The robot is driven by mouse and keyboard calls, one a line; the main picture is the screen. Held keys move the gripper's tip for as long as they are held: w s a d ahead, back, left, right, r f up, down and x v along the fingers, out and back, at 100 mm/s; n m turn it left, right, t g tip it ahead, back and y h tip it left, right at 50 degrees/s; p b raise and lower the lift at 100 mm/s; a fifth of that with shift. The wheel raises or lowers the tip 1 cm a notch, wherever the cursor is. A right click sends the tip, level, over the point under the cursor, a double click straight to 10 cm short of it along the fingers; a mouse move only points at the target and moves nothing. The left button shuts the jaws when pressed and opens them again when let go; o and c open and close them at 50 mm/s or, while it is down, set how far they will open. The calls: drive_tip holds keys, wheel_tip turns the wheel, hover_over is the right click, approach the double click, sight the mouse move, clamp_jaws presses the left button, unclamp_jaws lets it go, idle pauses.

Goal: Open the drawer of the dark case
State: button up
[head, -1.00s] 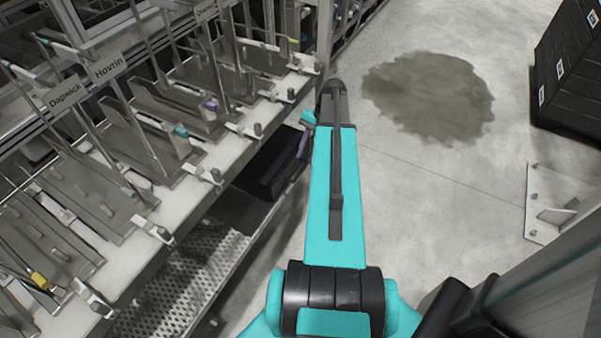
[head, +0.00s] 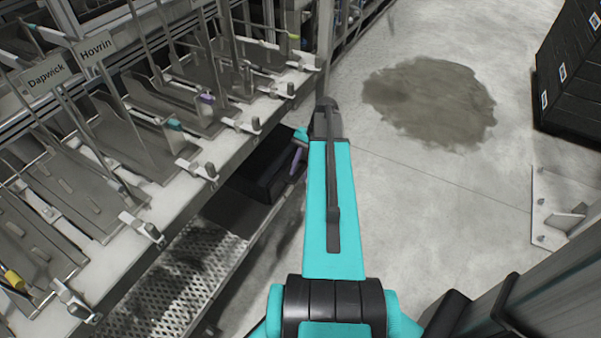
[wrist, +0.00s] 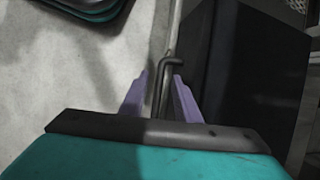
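The dark case (head: 262,168) sits low on the shelf below the rack's pale ledge in the head view. In the wrist view the case (wrist: 258,75) fills the right side, its face dark and plain. A dark bent handle rod (wrist: 163,78) stands beside the case's left edge. My gripper (wrist: 160,90) has two purple fingers spread apart, with the rod between them; a gap shows on the left, and I cannot tell whether the right finger touches it. In the head view my gripper (head: 297,158) is at the case's right side, mostly hidden behind my arm. The drawer's outline is not clear.
The rack with labels Hovrin (head: 97,47) and Dapwick (head: 47,75) runs along the left. A perforated shelf (head: 165,290) lies below it. A dark stain (head: 432,100) marks the open floor. Black stacked crates (head: 572,75) and a floor bracket (head: 555,210) stand at right.

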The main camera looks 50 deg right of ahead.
clamp_jaws()
drive_tip(key=shift+s+a, duration=0.1)
idle(0.4)
